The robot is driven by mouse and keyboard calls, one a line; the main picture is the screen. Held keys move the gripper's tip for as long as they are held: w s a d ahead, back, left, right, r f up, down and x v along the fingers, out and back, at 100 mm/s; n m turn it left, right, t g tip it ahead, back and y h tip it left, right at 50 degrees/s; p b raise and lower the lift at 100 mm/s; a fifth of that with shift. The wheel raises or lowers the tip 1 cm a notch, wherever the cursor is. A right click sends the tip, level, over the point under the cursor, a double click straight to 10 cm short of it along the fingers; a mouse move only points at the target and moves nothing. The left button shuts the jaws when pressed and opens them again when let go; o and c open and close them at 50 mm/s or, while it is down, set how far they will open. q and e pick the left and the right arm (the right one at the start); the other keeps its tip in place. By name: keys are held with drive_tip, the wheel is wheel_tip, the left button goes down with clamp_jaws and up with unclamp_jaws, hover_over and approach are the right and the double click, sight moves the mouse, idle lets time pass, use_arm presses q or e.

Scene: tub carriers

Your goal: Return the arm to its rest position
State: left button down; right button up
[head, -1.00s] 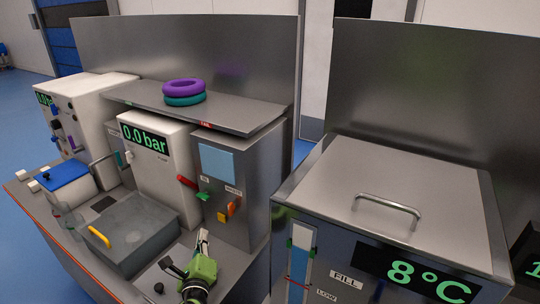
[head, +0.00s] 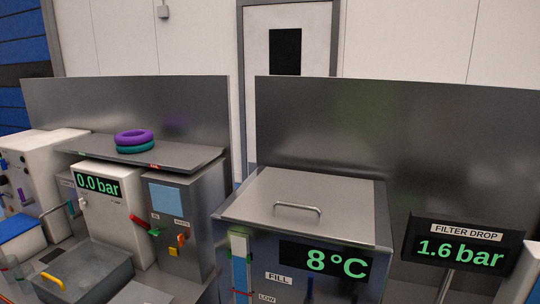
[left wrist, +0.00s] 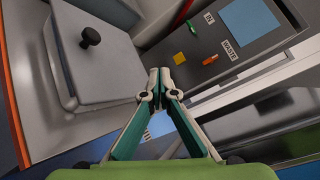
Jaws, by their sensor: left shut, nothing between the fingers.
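My left gripper (left wrist: 159,76) shows in the left wrist view with its green and white fingers closed together and nothing between them. It hangs over the bench, between a grey lid with a black knob (left wrist: 91,70) and the dark cabinet front (left wrist: 232,32) with IN and WASTE labels. It does not appear to touch either. I cannot make out the left gripper in the head view. My right gripper is in neither view.
The bench at left carries a 0.0 bar unit (head: 110,211), a grey tub with yellow handle (head: 95,283) and a shelf (head: 190,156) with purple (head: 134,135) and teal (head: 136,147) rings. A lidded steel tank (head: 345,201) stands centre, a 1.6 bar display (head: 462,247) right.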

use_arm(q)
drive_tip(key=s+f+n+g, duration=0.4)
drive_tip(key=s+n, duration=0.3)
drive_tip(key=s, duration=0.1)
drive_tip(key=s+f+n+g, duration=0.3)
drive_tip(key=s+n, duration=0.4)
drive_tip(key=s, duration=0.2)
drive_tip(key=s+d+n+g+h, duration=0.4)
drive_tip(key=s+d+g+h, duration=0.15)
drive_tip(key=s+d, duration=0.85)
drive_tip(key=s+a+f+g, duration=0.1)
drive_tip(key=s+f, duration=0.1)
drive_tip(key=f, duration=1.1)
drive_tip(key=s+a+f, duration=0.1)
drive_tip(key=f, duration=1.3)
drive_tip(key=s+a+f+g, duration=0.1)
drive_tip(key=s+a+f, duration=0.2)
drive_tip(key=s+f, duration=1.3)
drive_tip(key=shift+s+f, duration=0.25)
drive_tip(key=shift+s, duration=0.5)
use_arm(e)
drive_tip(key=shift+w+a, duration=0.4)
